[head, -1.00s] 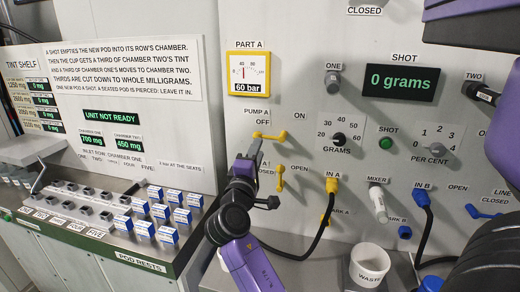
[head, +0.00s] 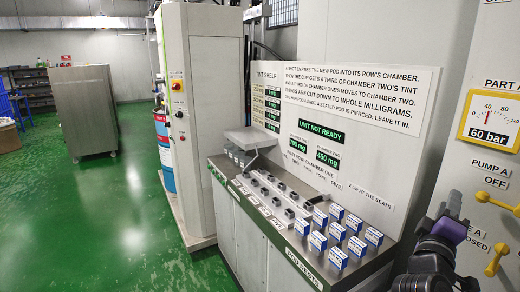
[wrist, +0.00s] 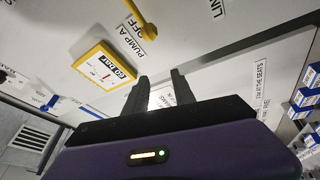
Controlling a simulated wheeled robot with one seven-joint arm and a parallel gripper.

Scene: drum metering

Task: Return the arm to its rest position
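My gripper (head: 452,204) shows at the lower right of the head view, dark and purple, in front of the metering panel. In the wrist view its two dark fingers (wrist: 161,84) stand apart with nothing held between them. The yellow pump A lever (head: 497,204) and a yellow valve handle (head: 497,260) are to its right in the head view. The lever also shows in the wrist view (wrist: 142,22), beyond the fingers and apart from them. Most of my arm is out of view.
The pod bench (head: 290,238) holds several blue-and-white boxes (head: 338,258) left of my gripper. The part A gauge (head: 490,122) reads 60 bar. The display (head: 321,131) says UNIT NOT READY. A grey cabinet (head: 83,110) stands far left; green floor (head: 125,215) is clear.

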